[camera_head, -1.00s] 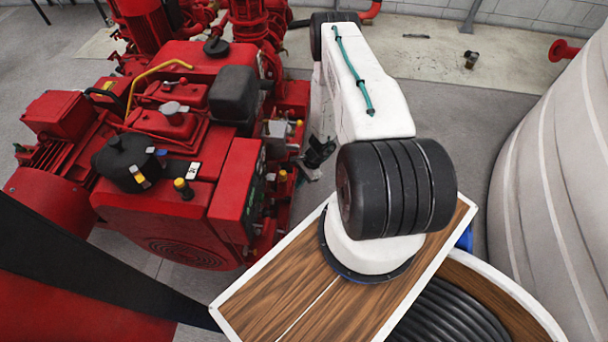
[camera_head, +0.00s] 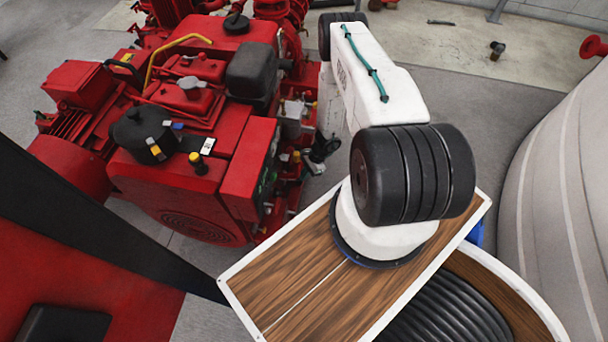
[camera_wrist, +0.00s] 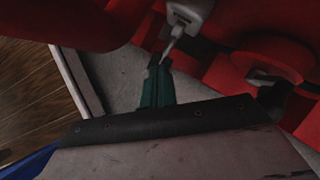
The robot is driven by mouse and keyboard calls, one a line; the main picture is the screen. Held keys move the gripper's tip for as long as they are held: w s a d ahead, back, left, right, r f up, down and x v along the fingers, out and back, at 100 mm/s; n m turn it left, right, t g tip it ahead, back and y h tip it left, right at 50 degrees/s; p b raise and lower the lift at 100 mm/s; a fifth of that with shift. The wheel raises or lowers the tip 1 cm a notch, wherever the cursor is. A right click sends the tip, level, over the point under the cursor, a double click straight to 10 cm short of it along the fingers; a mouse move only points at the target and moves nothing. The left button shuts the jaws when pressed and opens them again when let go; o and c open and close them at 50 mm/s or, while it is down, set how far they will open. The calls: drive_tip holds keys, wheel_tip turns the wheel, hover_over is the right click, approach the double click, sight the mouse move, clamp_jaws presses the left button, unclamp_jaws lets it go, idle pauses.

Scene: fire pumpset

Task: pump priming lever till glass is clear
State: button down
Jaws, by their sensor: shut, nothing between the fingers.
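The red pumpset engine (camera_head: 200,170) fills the left of the head view. In the wrist view a pale grey block (camera_wrist: 188,10) with a thin pale lever (camera_wrist: 172,42) sticks out from the red machinery toward my gripper. My gripper (camera_wrist: 159,66) has dark green fingers, shut and empty, with their tips close to the lever's end; I cannot tell whether they touch. In the head view my gripper (camera_head: 322,148) is a small dark shape beside the engine's right side. I cannot make out a glass clearly in either view.
A grey fitting (camera_head: 292,122) and small yellow-topped parts stand on the engine's right side. Red rounded parts (camera_wrist: 270,62) crowd the right of the wrist view. A large pale tank (camera_head: 565,190) stands at the right.

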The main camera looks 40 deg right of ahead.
drive_tip(key=f, duration=0.2)
drive_tip(key=shift+s+d+f, duration=0.2)
drive_tip(key=shift+s+f, duration=0.15)
drive_tip(key=shift+f, duration=0.05)
drive_tip(key=shift+r, duration=0.85)
drive_tip(key=shift+d, duration=0.1)
drive_tip(key=s+d+f+v, duration=0.1)
drive_tip(key=d+v, duration=0.1)
drive_tip(key=v, duration=1.1)
drive_tip(key=shift+s+d, duration=0.25)
drive_tip(key=shift+s, duration=0.1)
